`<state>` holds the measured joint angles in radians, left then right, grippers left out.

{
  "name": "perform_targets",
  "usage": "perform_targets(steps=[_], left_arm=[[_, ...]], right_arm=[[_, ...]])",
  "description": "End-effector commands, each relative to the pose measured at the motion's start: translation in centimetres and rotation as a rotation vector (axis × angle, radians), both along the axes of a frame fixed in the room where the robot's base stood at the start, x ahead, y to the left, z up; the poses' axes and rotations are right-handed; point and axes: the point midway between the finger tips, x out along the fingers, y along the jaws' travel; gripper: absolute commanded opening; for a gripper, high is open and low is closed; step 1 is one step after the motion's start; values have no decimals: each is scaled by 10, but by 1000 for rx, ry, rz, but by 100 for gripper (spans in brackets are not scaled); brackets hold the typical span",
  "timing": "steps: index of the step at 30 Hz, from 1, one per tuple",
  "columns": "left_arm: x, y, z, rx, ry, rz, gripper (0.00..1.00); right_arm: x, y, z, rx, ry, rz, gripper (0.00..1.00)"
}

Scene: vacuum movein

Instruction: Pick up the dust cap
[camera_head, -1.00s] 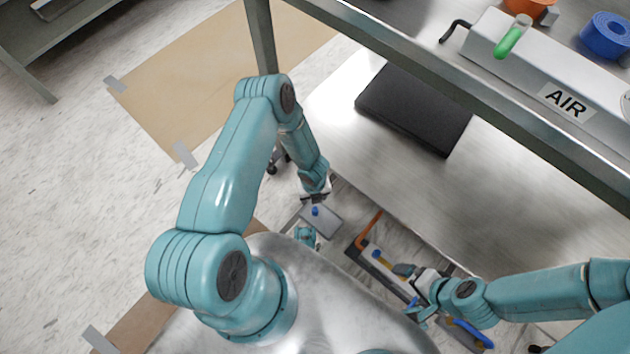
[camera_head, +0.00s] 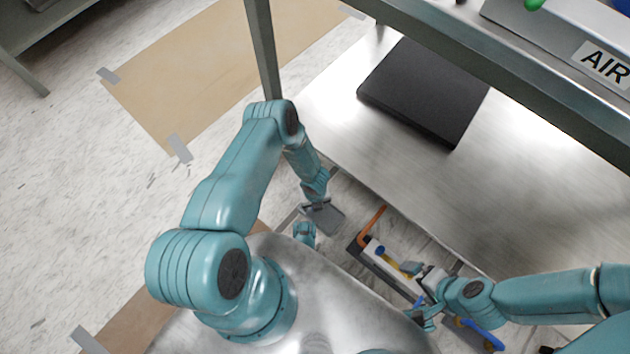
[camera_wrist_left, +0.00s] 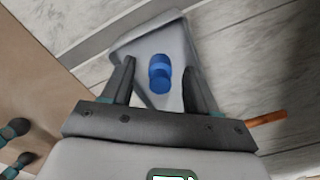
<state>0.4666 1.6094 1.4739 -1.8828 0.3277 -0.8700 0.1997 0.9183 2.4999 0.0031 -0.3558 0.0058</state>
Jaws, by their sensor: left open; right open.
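The dust cap (camera_wrist_left: 159,74), a small blue cylinder, lies on a light grey tray (camera_wrist_left: 186,28) in the left wrist view. My left gripper (camera_wrist_left: 159,64) is open, with one finger to each side of the cap and visible gaps between. I cannot tell how far above the tray its tips are. In the head view my left gripper (camera_head: 317,203) is over the grey tray (camera_head: 326,219) and hides the cap. My right gripper (camera_head: 424,302) is open, low at the right beside a toolbox.
The toolbox (camera_head: 357,250) with an orange handle and several tools lies on the floor right of the tray. A steel bench with a lower shelf (camera_head: 440,185) holding a black slab (camera_head: 425,90) stands behind. Its leg (camera_head: 263,50) rises beyond my left arm.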

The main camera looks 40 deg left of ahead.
Motion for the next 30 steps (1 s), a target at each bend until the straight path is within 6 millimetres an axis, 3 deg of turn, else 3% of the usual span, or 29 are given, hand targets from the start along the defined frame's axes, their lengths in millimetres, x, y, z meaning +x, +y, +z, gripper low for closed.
perform_targets(steps=[1, 6, 7, 20, 26, 30], left_arm=[[0, 0, 1, 0, 0, 0, 59], [0, 0, 1, 0, 0, 0, 4], [0, 0, 1, 0, 0, 0, 0], [0, 0, 7, 0, 0, 0, 0], [1, 0, 37, 1, -1, 0, 0], [1, 0, 79, 0, -1, -1, 0]], right_arm=[[0, 0, 1, 0, 0, 0, 100], [0, 0, 1, 0, 0, 1, 100], [0, 0, 1, 0, 0, 1, 100], [-1, 1, 4, 0, 1, 3, 100], [-3, 3, 21, 2, 6, 13, 100], [-7, 7, 40, 6, 13, 28, 100]])
